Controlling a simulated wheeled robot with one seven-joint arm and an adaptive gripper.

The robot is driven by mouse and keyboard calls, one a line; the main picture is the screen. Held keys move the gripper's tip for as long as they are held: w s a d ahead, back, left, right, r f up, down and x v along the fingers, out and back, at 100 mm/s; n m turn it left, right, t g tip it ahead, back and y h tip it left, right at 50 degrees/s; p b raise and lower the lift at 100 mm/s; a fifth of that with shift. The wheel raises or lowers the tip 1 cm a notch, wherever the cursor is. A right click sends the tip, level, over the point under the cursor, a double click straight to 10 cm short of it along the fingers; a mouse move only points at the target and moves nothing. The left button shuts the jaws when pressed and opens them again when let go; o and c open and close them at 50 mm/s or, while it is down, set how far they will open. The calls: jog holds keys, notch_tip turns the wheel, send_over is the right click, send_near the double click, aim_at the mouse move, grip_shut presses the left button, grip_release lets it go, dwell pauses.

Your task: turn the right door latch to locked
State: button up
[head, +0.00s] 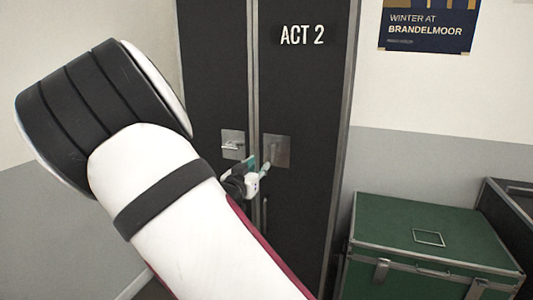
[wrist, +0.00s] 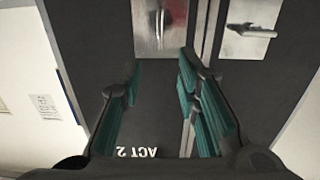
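The right door (head: 305,95) of the dark wardrobe is shut and bears the white words ACT 2. Its latch plate (head: 283,151) is at mid-height, near the seam between the doors. In the wrist view, which is upside down, this plate (wrist: 178,32) shows at the top with its lever (wrist: 160,20) looking upright, along the door's height. My gripper (head: 258,167) is just in front of the plate's lower left part. In the wrist view its teal-padded fingers (wrist: 160,68) are apart with nothing between them, short of the lever. Any contact is not visible.
The left door (head: 212,75) has its own plate (head: 232,144) with a lever (wrist: 247,30) lying crosswise, close beside my gripper. A green trunk (head: 430,245) stands at right on the floor, next to a dark case (head: 512,205). A poster (head: 428,25) hangs on the wall.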

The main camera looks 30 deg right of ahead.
aim_at(273, 150)
jog(key=x, duration=1.3)
jog(key=shift+w+d+r+b, duration=0.15)
jog(key=shift+w+d+b, duration=0.15)
jog(key=shift+b, duration=0.1)
jog(key=shift+c, duration=0.6)
jog(key=shift+r, duration=0.1)
grip_shut()
